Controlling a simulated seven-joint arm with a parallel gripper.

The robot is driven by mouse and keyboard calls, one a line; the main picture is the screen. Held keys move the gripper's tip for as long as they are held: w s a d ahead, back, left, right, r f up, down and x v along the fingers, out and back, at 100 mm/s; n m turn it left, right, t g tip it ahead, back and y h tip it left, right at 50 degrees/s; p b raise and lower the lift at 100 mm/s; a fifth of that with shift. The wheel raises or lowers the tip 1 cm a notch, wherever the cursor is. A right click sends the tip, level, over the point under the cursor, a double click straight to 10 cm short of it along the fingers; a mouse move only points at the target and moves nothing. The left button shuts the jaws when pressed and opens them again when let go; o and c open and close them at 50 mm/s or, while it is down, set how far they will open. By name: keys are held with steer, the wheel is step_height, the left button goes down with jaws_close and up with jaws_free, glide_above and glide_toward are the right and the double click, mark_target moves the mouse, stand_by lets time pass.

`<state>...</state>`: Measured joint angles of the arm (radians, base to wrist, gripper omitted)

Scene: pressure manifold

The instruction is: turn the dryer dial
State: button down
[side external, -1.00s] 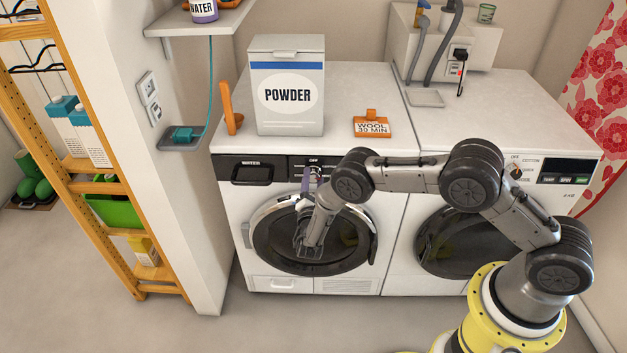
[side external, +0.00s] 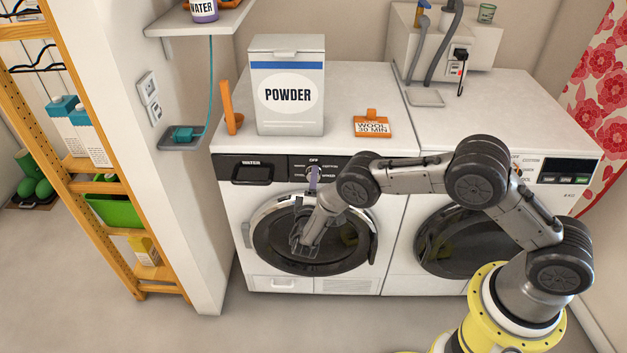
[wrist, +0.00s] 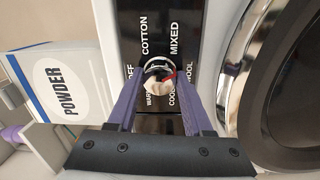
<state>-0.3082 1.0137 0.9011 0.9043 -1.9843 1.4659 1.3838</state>
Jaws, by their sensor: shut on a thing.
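A POWDER box (side external: 288,118) and an orange WOOL 30 MIN sign (side external: 371,126) stand on the machine tops. The round door (side external: 275,232) lies close below my gripper.

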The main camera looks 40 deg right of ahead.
steer(key=m, duration=0.5)
steer(key=shift+m, duration=0.4)
stand_by(0.3)
steer(key=shift+c, duration=1.5)
jaws_free()
steer(key=v, duration=1.4)
steer(key=shift+r, duration=0.25)
steer(key=shift+w, duration=0.1)
